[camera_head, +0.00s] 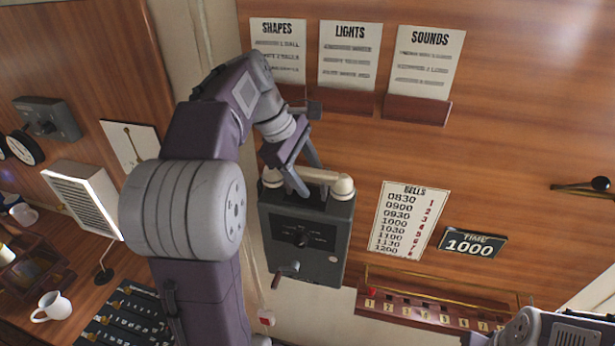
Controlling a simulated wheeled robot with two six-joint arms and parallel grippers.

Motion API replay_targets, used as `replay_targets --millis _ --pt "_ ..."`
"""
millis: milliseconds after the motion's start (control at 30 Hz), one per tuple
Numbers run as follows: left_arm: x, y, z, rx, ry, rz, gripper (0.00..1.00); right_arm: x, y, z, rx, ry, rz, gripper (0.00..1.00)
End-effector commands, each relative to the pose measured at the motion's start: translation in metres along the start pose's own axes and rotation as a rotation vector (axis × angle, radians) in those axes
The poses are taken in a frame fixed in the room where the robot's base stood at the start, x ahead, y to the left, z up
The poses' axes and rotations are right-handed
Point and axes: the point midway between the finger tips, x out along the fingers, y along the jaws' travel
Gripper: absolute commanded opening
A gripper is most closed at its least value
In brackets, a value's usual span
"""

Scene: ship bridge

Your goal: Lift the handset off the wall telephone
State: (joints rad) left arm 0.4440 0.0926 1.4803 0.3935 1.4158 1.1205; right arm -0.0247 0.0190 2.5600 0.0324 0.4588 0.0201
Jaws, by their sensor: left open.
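The wall telephone is a dark grey box (325,258) on the wood-panelled wall, with a dial plate and a small crank on its front. Its cream handset (325,177) lies across the top, a rounded end at each side. I cannot tell whether either touches. The fingers hide part of the bar. A part of my right arm shows at the lower right corner, but its gripper is out of frame.
Cards hang above, with a bells card (410,219) and a time plate (472,243) to the right. A numbered rack (440,313) juts out at the lower right.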

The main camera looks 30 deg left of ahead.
Motion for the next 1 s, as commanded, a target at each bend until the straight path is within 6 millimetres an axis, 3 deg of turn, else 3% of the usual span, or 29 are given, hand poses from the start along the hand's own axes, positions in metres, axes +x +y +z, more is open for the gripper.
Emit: replay_targets --millis 267,467,1000 --pt "0.0006 -0.0003 -0.0002 0.000 0.000 0.000 0.56 0.0001 0.0000 0.0000 0.000 0.000 0.000 0.52" --pt "0.0007 -0.0004 -0.0002 0.000 0.000 -0.001 0.00 0.0001 0.0000 0.0000 0.000 0.000 0.000 0.52" --pt "-0.0021 0.0002 0.0006 0.003 0.000 -0.002 0.00 -0.0004 0.0000 0.0000 0.000 0.000 0.000 0.52"
